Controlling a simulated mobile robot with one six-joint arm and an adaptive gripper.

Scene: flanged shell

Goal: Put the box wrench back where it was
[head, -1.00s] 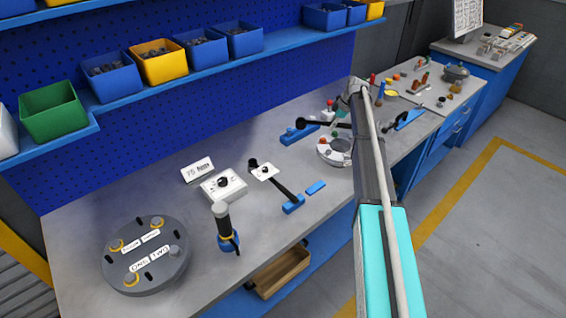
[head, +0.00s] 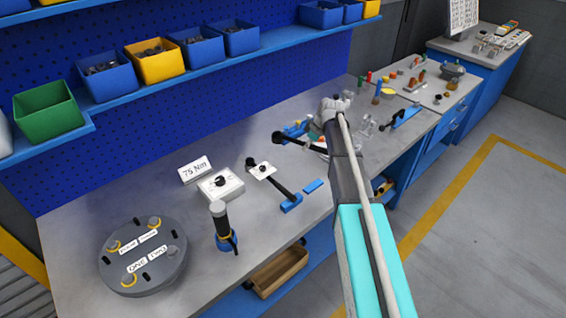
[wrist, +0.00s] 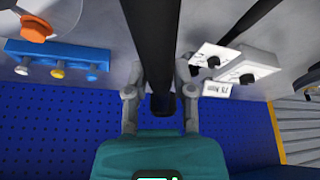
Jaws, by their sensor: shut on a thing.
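The box wrench (wrist: 152,40) is a long black bar running from the top of the wrist view down between the fingers of my gripper (wrist: 159,88). My gripper is shut on it, with one grey finger on each side. In the head view a black bar with a rounded end (head: 298,142) sticks out to the left of my arm and looks like the same wrench, held above the bench. My arm hides the rest. A blue holder (wrist: 58,58) with several pegs lies left of the wrench in the wrist view. It also shows behind the wrench in the head view (head: 293,131).
Another black-handled tool with a white card (head: 262,169) rests on a blue stand (head: 291,203). A white dial box (head: 220,184), a black-handled tool in a blue base (head: 222,225) and a grey round plate (head: 143,258) stand left. Bins line the shelf above.

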